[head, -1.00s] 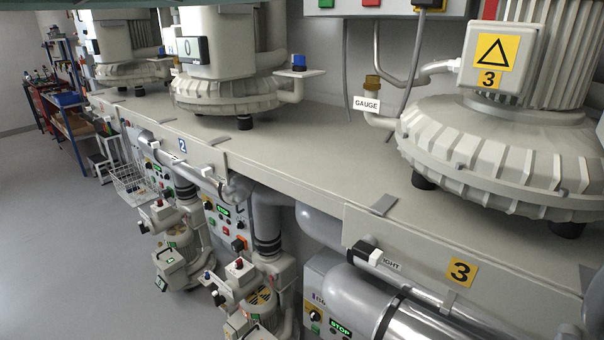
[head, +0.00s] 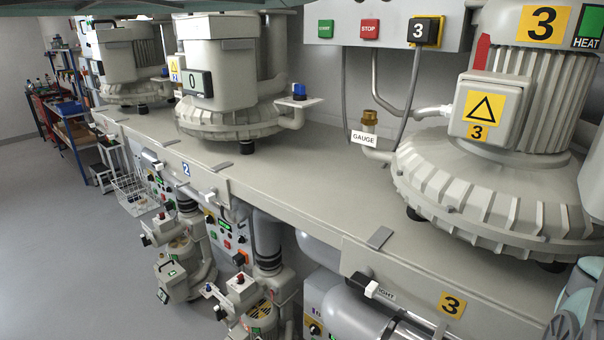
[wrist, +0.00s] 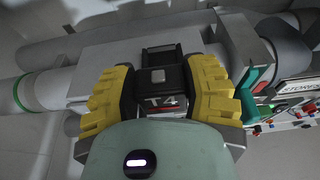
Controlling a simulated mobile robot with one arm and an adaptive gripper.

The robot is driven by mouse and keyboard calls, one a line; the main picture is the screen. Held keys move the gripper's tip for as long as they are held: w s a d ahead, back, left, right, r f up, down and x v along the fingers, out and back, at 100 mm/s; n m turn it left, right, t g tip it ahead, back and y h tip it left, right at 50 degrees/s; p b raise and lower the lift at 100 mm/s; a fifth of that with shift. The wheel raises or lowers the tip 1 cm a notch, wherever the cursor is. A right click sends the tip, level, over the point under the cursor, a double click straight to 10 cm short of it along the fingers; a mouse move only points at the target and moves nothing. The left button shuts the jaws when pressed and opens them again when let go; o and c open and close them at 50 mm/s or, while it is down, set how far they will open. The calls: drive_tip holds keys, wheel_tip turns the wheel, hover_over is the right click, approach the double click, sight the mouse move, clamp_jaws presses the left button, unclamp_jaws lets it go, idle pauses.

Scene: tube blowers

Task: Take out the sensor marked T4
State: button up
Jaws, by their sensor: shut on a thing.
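The sensor marked T4 (wrist: 163,101) is a black block with a grey button and a white "T4" label, in the middle of the wrist view. My gripper (wrist: 163,88) has its yellow ribbed fingers on either side of the sensor and is shut on it. A grey housing with pipes lies behind the sensor. I cannot tell whether the sensor is still seated in anything. The sensor and the gripper fingers do not show in the head view.
A blower marked 3 (head: 490,185) stands on the long grey bench (head: 300,165). A green-edged bracket (wrist: 250,90) and a control panel (wrist: 292,112) are close on the right in the wrist view. Open floor (head: 75,240) lies at the left.

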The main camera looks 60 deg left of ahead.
drive_tip(key=s+a+p, duration=0.2)
drive_tip(key=a+p, duration=0.5)
drive_tip(key=a, duration=0.2)
drive_tip(key=shift+s, duration=0.15)
